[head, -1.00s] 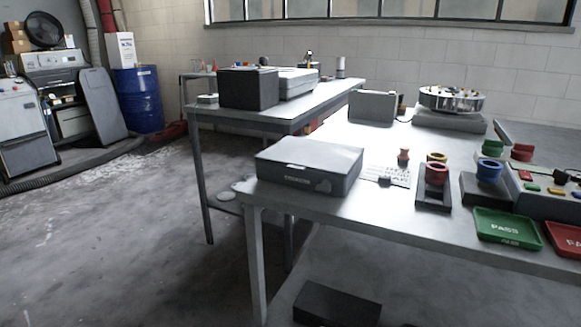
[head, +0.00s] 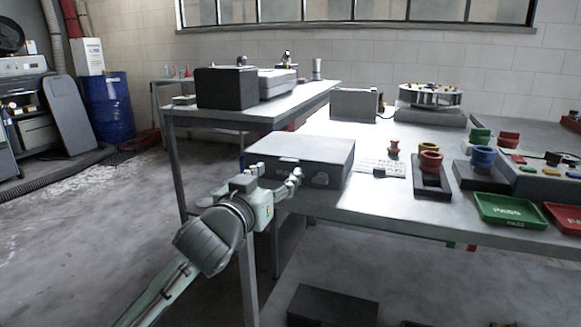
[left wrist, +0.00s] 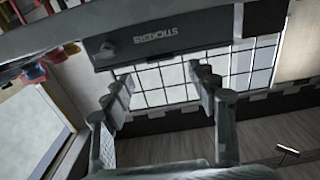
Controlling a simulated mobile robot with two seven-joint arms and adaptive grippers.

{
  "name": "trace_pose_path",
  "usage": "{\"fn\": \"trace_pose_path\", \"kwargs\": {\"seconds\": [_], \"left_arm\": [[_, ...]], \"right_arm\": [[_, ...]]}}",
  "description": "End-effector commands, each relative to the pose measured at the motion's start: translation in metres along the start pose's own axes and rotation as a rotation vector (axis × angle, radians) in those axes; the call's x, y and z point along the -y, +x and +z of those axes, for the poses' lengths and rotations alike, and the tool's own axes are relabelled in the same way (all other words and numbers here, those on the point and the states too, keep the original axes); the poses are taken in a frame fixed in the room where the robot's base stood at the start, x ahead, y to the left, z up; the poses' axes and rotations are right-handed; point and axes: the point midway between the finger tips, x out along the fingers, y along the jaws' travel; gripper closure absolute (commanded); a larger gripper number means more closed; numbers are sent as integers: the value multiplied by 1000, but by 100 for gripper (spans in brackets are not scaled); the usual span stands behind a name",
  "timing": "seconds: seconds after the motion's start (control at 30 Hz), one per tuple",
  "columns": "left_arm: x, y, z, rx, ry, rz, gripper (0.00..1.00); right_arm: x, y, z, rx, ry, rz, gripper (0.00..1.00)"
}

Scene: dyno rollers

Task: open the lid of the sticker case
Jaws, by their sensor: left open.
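The sticker case (head: 318,152) is a flat grey box with its lid shut, at the near left corner of the table. A small latch or tab shows at the front edge of its lid. In the left wrist view, the case's dark front (left wrist: 180,35) shows the word STICKERS upside down. My left gripper (head: 275,172) is open and empty in front of the case's front face, hiding part of its lettering. In the left wrist view, the fingers (left wrist: 160,78) are spread and point at the case; whether they touch it is unclear. My right gripper is out of view.
A black holder with a red ring (head: 430,158), a green PASS tray (head: 506,210) and a red tray (head: 566,217) stand right of the case. A dark box (head: 333,306) lies below the table.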

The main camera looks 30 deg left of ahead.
Motion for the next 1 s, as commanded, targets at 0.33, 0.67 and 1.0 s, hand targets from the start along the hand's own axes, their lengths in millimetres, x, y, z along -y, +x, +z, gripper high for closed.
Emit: {"fn": "trace_pose_path", "kwargs": {"seconds": [0.33,0.67,1.0], "left_arm": [[0,50,0,2,1,-1,41],[0,56,1,3,1,-1,41],[0,56,2,4,1,-1,80]], "right_arm": [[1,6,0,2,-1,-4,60],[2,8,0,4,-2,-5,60],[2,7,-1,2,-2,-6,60]]}}
